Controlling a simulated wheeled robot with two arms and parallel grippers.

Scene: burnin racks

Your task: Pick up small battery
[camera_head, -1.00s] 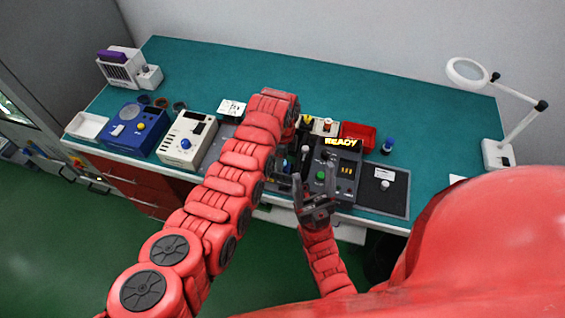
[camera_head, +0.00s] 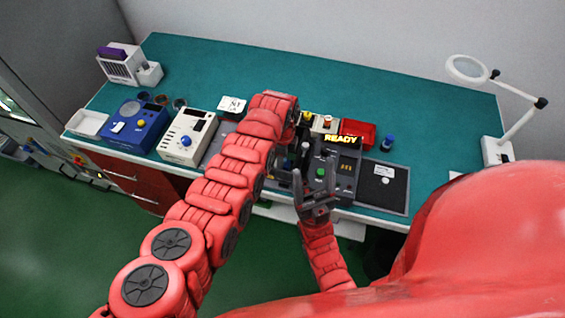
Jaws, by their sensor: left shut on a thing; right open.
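My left arm reaches across the bench. Its gripper (camera_head: 288,148) is mostly hidden behind the arm's end, low beside the dark tester. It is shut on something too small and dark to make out. My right gripper (camera_head: 315,203) is open and empty, fingers up, in front of the tester (camera_head: 345,170) with the lit READY sign. A pale-topped upright piece (camera_head: 305,148) stands between the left arm and the tester; I cannot tell whether it is a battery. A dark blue-topped cylinder (camera_head: 387,143) stands behind the grey mat. I cannot pick out the small battery for certain.
A red bin (camera_head: 357,130) stands behind the tester. A grey mat (camera_head: 388,199) lies to its right. A blue device (camera_head: 133,128) and a cream device (camera_head: 187,137) stand at left. A magnifier lamp (camera_head: 497,147) stands at right.

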